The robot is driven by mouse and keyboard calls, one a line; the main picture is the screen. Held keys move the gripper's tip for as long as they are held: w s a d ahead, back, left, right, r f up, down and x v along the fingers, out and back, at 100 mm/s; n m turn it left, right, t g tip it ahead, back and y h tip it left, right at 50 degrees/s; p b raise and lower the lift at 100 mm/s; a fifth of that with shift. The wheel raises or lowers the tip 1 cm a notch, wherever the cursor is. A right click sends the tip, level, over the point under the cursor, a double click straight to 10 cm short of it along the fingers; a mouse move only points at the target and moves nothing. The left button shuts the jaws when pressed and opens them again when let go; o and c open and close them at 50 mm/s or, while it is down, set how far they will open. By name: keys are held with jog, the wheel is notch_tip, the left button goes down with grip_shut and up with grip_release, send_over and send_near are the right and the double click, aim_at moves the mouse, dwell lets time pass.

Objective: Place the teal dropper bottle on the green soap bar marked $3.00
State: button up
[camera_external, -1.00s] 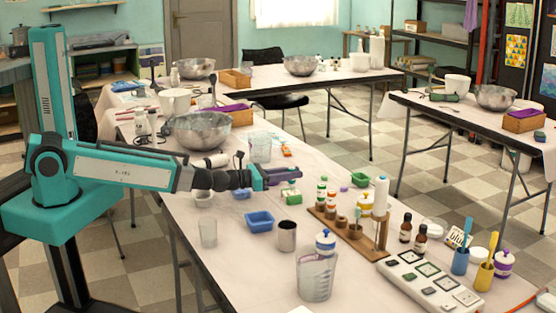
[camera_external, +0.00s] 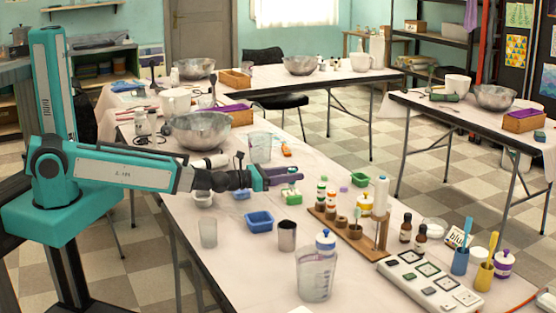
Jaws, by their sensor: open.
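My gripper (camera_external: 290,177) is open at the end of the outstretched arm, over the near table. Just under and beyond its fingertips is a small green block (camera_external: 291,198) with something white on top. It looks like a green soap bar, but no price is readable. I cannot tell whether the white part is a separate thing or whether the fingers touch it. No teal dropper bottle can be made out for certain; the fingers may hide it.
A blue tray (camera_external: 259,222), a metal cup (camera_external: 287,236) and a clear measuring jug (camera_external: 316,275) stand nearer the front. A white board (camera_external: 410,277) with dark squares and brown bottles (camera_external: 420,240) are at the right. A large metal bowl (camera_external: 199,131) stands behind the arm.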

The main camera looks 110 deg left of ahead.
jog(key=shift+r+p, duration=0.2)
jog(key=shift+p, duration=0.1)
jog(key=p+v, duration=0.2)
jog(key=v, duration=0.1)
jog(key=shift+s+d, duration=0.1)
jog(key=shift+s, duration=0.1)
jog(key=s+p, duration=0.1)
jog(key=p, duration=0.1)
jog(key=shift+d+p, duration=0.35)
jog(key=shift+p, duration=0.05)
jog(key=p+v, duration=0.7)
jog(key=p, duration=0.3)
jog(key=shift+p, duration=0.4)
jog(key=shift+s+d+f, duration=0.1)
jog(key=shift+s, duration=0.05)
